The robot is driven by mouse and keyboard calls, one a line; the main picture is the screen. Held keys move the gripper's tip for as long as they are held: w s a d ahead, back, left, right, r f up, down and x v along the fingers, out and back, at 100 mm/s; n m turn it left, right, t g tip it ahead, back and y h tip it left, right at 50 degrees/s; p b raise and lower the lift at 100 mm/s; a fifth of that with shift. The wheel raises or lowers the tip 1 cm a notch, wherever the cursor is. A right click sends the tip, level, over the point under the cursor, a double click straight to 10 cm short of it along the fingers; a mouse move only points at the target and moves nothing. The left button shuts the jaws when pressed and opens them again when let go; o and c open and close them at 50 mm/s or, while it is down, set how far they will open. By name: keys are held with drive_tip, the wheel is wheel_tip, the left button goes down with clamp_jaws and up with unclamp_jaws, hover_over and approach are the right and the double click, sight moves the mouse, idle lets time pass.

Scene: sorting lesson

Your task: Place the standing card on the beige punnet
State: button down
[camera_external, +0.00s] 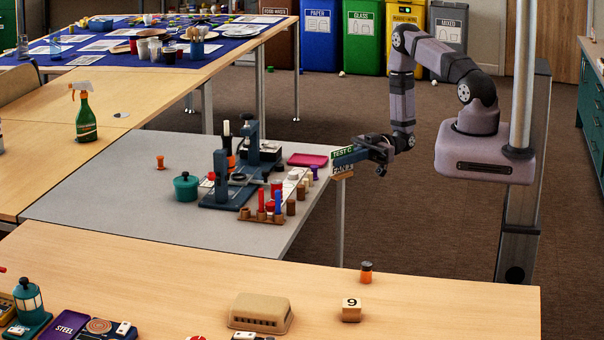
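A dark card with a green strip, lettered "TEST C" and "FAN 1" (344,161), stands at the right edge of the grey table. My gripper (371,151) is at the card's right end, overlapping it in this view. I cannot tell whether its fingers are apart, shut, or around the card. The beige punnet (260,309) sits on the front wooden table, with slots along its side and its wider rim down. It appears to be bottom up, and nothing lies on top of it. It is well below and left of my gripper.
A wooden block marked 9 (352,309) and an orange-and-black jar (366,272) stand right of the punnet. A rack with coloured pegs (262,218), a pink tray (307,159) and a teal pot (186,187) are on the grey table. The front table's right end is clear.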

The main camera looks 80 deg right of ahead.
drive_tip(key=shift+d+r+t, duration=0.25)
drive_tip(key=shift+d+t, duration=0.05)
drive_tip(key=shift+d, duration=0.15)
drive_tip(key=w+a+f+n+g+y+b, duration=0.1)
drive_tip(key=a+f+n+g+b, duration=0.1)
drive_tip(key=a+f+g+b, duration=0.2)
drive_tip(key=w+a+f+n+g+y+b, duration=0.1)
drive_tip(key=w+a+f+n+g+b, duration=0.1)
drive_tip(key=a+b, duration=0.4)
wheel_tip(320, 180, down, 3)
drive_tip(key=a+n+g, duration=0.1)
drive_tip(key=a+g, duration=0.1)
drive_tip(key=a, duration=0.1)
drive_tip(key=shift+w+r+y, duration=0.2)
drive_tip(key=shift+w+y, duration=0.05)
drive_tip(key=shift+y, duration=0.15)
